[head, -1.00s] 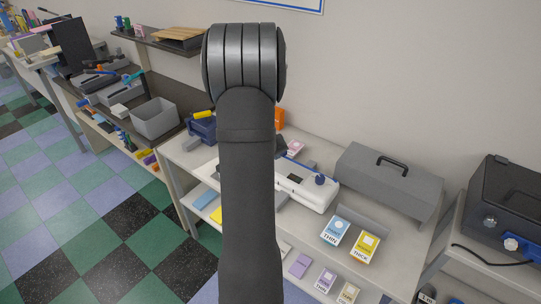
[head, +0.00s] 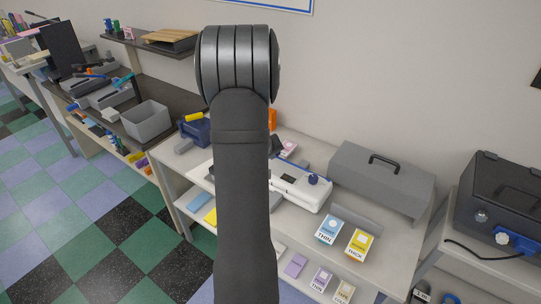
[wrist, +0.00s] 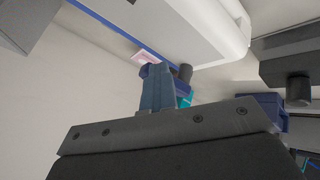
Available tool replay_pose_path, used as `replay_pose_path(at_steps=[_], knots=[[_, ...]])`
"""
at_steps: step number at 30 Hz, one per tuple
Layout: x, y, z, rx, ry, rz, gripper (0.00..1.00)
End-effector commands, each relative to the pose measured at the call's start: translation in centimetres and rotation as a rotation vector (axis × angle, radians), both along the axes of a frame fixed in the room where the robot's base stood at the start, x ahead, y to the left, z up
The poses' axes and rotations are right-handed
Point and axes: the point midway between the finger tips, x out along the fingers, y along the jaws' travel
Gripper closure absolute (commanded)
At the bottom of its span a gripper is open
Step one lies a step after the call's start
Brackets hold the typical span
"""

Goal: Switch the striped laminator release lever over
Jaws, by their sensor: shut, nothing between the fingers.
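The white laminator (head: 305,197) stands on the pale bench just right of my arm, with a dark display, a dark blue knob (head: 313,179) on top and a blue strip along its back edge. My arm hides its left part. I cannot make out a striped lever in either view. In the wrist view the laminator's white body (wrist: 185,25) fills the top. My gripper (wrist: 157,72) is shut and empty, its bluish fingers below the laminator's edge in the picture. In the head view my arm hides most of the gripper.
A grey case with a handle (head: 382,184) stands right of the laminator. Blue (head: 329,229) and yellow (head: 359,244) packs lie in front of it. A pink pad (wrist: 147,57) and a dark cylinder (wrist: 185,73) show near my fingers. A black machine (head: 497,208) is at far right.

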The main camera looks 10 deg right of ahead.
Motion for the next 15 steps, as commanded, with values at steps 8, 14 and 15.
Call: replay_pose_path(at_steps=[8,14,15], knots=[[-1.7,1.2,0.2,-0.006,0.000,-0.004,1.00],[-4.1,2.8,1.8,-0.002,-0.004,-0.004,1.00],[-4.5,2.9,2.3,-0.003,-0.006,-0.003,1.00]])
